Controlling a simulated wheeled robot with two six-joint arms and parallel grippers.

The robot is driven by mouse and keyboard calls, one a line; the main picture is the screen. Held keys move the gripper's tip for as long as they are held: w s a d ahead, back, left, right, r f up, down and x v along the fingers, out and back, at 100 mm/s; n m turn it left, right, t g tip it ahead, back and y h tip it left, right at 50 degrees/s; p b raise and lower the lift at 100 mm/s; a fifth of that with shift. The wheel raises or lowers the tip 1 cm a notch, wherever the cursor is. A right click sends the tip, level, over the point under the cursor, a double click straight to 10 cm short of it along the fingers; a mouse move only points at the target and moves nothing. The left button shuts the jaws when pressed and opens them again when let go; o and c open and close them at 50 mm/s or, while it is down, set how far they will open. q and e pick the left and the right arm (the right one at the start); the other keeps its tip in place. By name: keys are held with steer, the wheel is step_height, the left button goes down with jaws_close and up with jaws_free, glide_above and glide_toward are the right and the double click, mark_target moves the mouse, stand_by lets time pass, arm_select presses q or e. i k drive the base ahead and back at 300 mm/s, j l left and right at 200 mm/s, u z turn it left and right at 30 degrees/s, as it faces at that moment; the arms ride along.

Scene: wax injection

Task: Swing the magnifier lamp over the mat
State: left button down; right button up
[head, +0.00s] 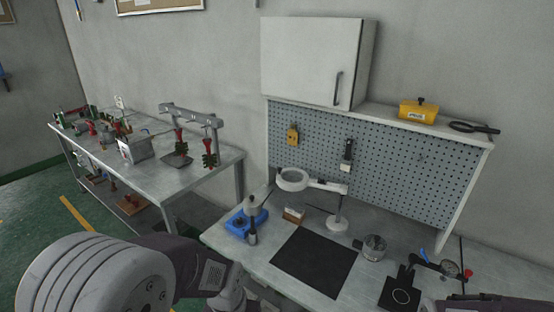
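The magnifier lamp (293,180) has a white ring head on a jointed arm that rises from a round white base (337,224) at the back of the workbench. Its head hangs to the left, over the bench's back-left part near a small box, behind the mat. The black mat (313,262) lies flat at the front middle of the bench. My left arm shows large at the lower left, with its gripper out of the frame or hidden. Part of my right arm shows at the lower right edge; its gripper is not visible.
A pegboard (375,165) and wall cabinet (313,62) stand behind.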

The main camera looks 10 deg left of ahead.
mark_target(342, 189)
steer(key=i+j+z, duration=0.4)
steer(key=j, duration=0.25)
steer(key=i+j+z, duration=0.4)
steer(key=j, duration=0.35)
